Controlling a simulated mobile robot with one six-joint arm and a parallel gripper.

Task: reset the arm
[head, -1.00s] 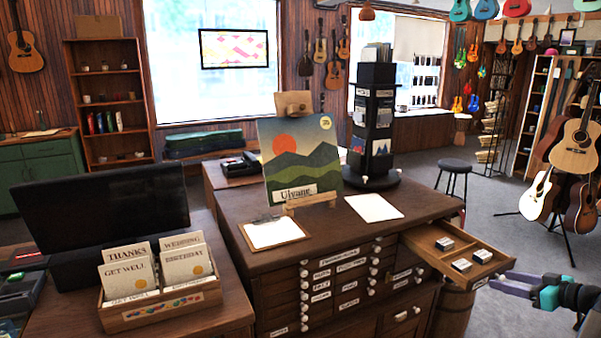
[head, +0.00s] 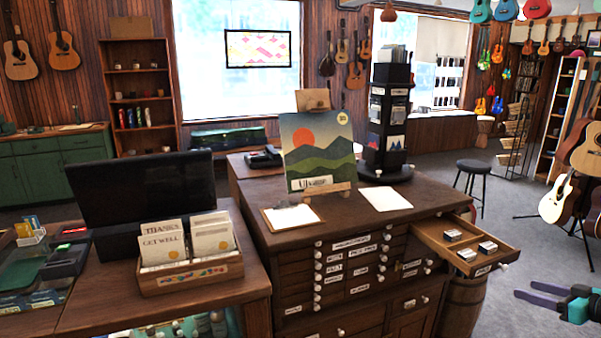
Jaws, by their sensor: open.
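An open wooden drawer (head: 456,257) sticks out of the right side of the dark wooden cabinet (head: 290,264). A few small boxes (head: 467,254) with white labels lie in the drawer. Most of my arm is outside the picture.
A barrel (head: 461,300) stands below the drawer. A stool (head: 473,168) and guitars on stands (head: 558,199) are farther back on the right. A card box (head: 192,273) sits on the left counter. Grey floor is clear around my gripper.

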